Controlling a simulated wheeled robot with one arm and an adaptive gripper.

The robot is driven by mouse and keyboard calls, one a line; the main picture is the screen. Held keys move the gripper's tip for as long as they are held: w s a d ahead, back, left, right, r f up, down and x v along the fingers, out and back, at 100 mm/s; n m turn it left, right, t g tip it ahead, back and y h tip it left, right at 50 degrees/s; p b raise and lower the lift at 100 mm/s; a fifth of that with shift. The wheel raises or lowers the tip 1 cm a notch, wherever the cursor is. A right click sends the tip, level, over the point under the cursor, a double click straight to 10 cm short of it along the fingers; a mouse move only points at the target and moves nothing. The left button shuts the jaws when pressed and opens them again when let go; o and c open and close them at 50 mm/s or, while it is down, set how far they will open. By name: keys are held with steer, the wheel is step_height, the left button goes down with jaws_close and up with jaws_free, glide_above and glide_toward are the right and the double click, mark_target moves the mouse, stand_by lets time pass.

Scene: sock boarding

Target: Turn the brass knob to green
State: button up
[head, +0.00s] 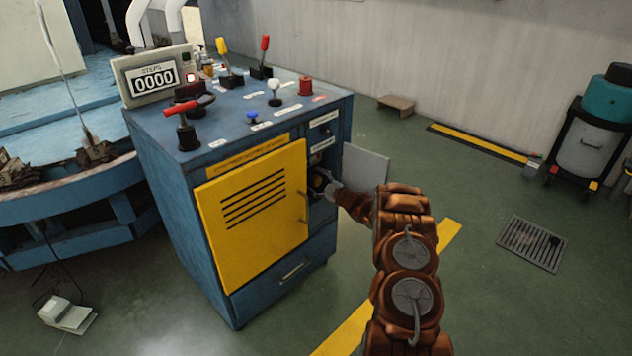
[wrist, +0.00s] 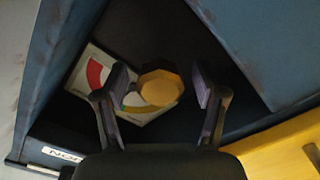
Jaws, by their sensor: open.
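The brass knob (wrist: 160,88) shows in the wrist view as a many-sided, gold-coloured knob inside a dark recess of the blue cabinet. Behind it is a pale dial plate (wrist: 80,84) with a red arc at the upper left; a small green patch and a yellow patch show beside the knob. Part of the plate is hidden by my left finger and the knob. My gripper (wrist: 162,95) is open, with one finger on each side of the knob and a visible gap to the right finger. In the head view my gripper (head: 326,187) reaches into the cabinet's right-hand compartment.
The blue cabinet (head: 165,200) has a yellow louvred door (head: 255,240) left of the compartment. A grey flap door (head: 365,168) stands open at its right. Levers and buttons crowd the cabinet top. Green floor with a drain grate (head: 532,243) lies to the right.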

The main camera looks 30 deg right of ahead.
steer(key=shift+s, duration=0.1)
steer(key=v, duration=1.1)
steer(key=shift+s, duration=0.4)
steer(key=shift+d, duration=0.15)
